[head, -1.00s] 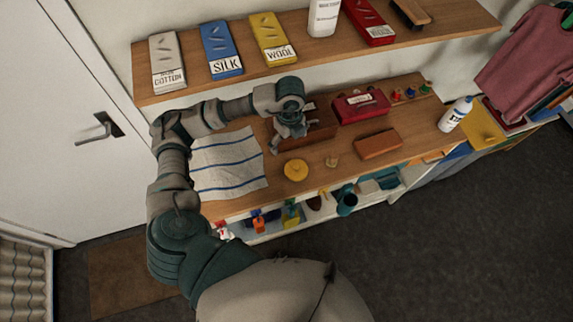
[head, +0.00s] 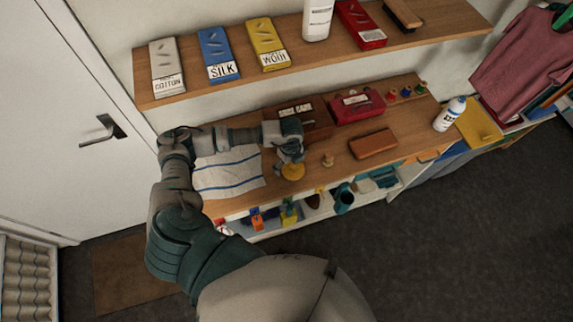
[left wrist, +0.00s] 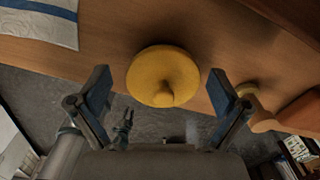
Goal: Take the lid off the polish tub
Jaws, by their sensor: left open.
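The polish tub shows as a round yellow lid (left wrist: 165,72) with a small knob, near the bench's front edge. It also shows in the head view (head: 293,172), partly covered by my left gripper (head: 291,160). The tub's body under the lid is hidden from above. In the left wrist view my left gripper (left wrist: 161,82) is open, with one finger on each side of the lid and gaps between. I cannot tell how far the fingertips are above it.
A small wooden knobbed object (head: 328,160) stands just right of the tub, near the right finger. A brown block (head: 373,144) lies farther right. A striped cloth (head: 228,173) lies left. Boxes stand behind, and a shelf (head: 200,88) overhangs the back.

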